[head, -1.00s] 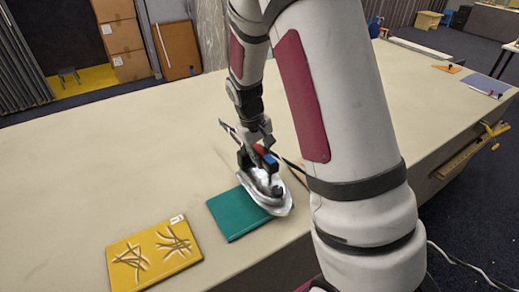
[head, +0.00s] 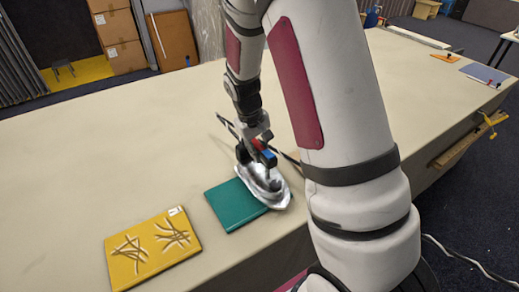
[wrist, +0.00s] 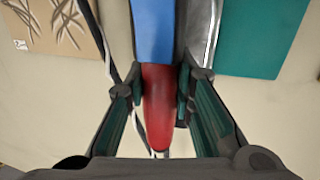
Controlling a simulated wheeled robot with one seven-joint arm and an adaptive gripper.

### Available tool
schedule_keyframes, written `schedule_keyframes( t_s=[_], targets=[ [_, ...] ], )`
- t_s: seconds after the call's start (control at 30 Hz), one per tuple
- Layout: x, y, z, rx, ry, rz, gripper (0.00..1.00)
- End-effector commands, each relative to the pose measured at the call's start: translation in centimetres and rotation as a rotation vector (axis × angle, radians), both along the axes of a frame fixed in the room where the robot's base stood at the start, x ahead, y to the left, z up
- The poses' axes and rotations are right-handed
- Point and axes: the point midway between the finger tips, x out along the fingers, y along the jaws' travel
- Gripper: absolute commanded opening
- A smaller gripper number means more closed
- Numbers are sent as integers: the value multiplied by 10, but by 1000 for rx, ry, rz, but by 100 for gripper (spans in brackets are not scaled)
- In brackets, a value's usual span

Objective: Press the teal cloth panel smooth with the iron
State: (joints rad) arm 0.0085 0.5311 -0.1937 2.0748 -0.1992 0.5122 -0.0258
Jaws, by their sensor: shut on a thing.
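The teal cloth panel (head: 232,208) lies flat on the table near its front edge. Its visible part looks smooth, and it also shows at the upper right of the wrist view (wrist: 262,40). The silver iron (head: 272,193) is over the panel's right part and hides it there; I cannot tell whether its sole touches the cloth. My gripper (head: 262,143) is above the iron. In the wrist view my gripper (wrist: 160,100) is shut on the iron's handle, with a red end (wrist: 157,110) and a blue part (wrist: 154,30).
A yellow panel (head: 122,272) with raised wrinkles and a white tag lies left of the teal one. A dark cord (head: 226,124) trails by the iron. The long table (head: 90,165) is clear at left and behind. My arm hides part of the right side.

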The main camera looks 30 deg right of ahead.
Motion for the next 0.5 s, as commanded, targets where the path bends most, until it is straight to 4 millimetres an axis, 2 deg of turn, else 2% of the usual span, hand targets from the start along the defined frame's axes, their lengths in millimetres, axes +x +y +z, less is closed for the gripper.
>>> schedule_keyframes(
  t_s=[0.5],
  targets=[
    [1,0,-6,-1,-3,1,0]
  ],
)
